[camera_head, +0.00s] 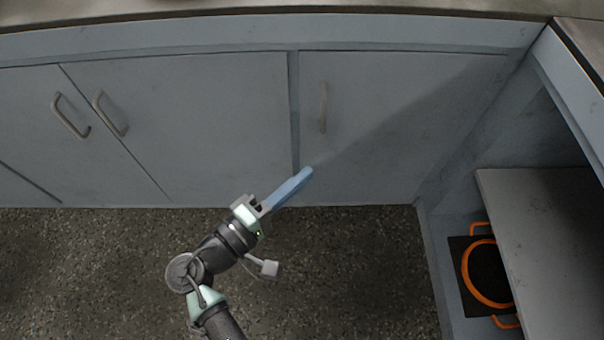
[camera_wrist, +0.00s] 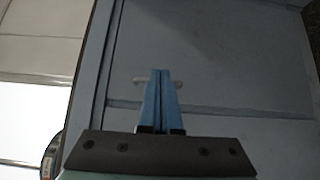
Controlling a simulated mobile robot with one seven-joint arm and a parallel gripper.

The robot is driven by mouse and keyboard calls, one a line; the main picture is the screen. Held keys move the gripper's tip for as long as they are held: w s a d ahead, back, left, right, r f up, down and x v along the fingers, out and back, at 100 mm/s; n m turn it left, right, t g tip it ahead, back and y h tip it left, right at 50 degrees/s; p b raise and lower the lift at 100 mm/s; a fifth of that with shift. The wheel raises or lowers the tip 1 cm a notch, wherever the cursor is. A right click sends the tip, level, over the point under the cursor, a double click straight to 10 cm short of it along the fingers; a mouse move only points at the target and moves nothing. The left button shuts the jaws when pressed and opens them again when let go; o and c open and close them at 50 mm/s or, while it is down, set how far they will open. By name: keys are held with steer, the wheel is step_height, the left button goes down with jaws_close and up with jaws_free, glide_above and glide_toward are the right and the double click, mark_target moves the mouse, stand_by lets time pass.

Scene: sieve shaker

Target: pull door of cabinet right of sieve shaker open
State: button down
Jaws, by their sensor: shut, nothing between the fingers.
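A grey cabinet door (camera_head: 400,130) on the right of the front row is closed. Its vertical bar handle (camera_head: 323,107) is near the door's left edge. My gripper (camera_head: 304,172) has blue fingers pressed together with nothing between them. In the head view the fingertips appear below and left of that handle, apart from it. In the wrist view the shut fingers (camera_wrist: 161,74) overlap a pale bar handle (camera_wrist: 140,81) on a grey door (camera_wrist: 210,70) and hide part of it; I cannot tell the gap. I cannot identify the sieve shaker.
Two more closed doors with handles (camera_head: 70,115) (camera_head: 110,113) stand to the left. A countertop edge (camera_head: 200,12) runs above. At right, a light grey panel (camera_head: 545,240) juts out beside a dark part with an orange ring (camera_head: 487,272). The speckled floor (camera_head: 340,270) before the doors is clear.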

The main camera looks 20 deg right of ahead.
steer(key=b+x, duration=0.2)
steer(key=x, duration=0.5)
steer(key=shift+w+d, duration=0.2)
steer(key=shift+d, duration=0.1)
steer(key=shift+s, duration=0.1)
stand_by(1.5)
